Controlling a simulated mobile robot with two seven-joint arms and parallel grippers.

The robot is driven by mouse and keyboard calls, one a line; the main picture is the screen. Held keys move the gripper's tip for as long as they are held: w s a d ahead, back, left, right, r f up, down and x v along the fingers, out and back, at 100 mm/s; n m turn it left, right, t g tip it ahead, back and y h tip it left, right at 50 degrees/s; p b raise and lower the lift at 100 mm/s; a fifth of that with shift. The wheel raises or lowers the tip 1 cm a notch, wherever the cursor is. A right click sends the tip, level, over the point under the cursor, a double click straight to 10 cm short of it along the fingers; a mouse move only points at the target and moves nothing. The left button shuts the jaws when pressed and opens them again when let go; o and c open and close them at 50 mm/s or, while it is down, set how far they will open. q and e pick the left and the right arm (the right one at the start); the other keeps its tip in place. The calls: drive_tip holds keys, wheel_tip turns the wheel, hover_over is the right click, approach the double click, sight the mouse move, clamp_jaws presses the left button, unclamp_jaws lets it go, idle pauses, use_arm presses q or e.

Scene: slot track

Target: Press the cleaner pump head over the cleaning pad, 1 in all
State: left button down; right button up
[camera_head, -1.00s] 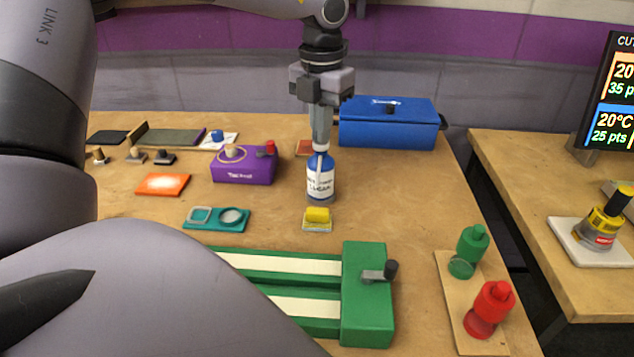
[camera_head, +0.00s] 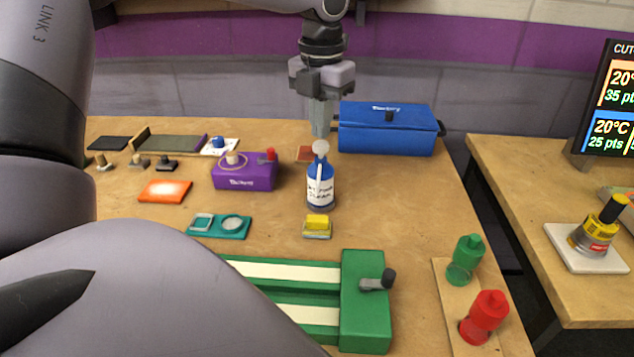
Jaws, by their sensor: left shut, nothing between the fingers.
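The cleaner bottle (camera_head: 320,187) is blue with a white label and stands upright on the table. Its pale round pump head (camera_head: 320,148) is on top, with a white spout reaching down the front. The cleaning pad (camera_head: 317,225), yellow on a pale base, lies on the table just in front of the bottle. My left gripper (camera_head: 320,132) points down just above and behind the pump head, its fingers together and empty. A small gap seems to show between fingertips and pump head. My right gripper is not in view.
A purple box (camera_head: 245,176) and a blue toolbox (camera_head: 388,130) stand left and back right of the bottle. A green slot track (camera_head: 365,325) lies in front. Green (camera_head: 465,260) and red (camera_head: 484,318) bottles stand front right. Bare table lies right of the cleaner bottle.

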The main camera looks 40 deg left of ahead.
use_arm(q)
wheel_tip(320, 180, up, 6)
drive_tip(key=p, duration=0.4)
idle(0.4)
idle(0.4)
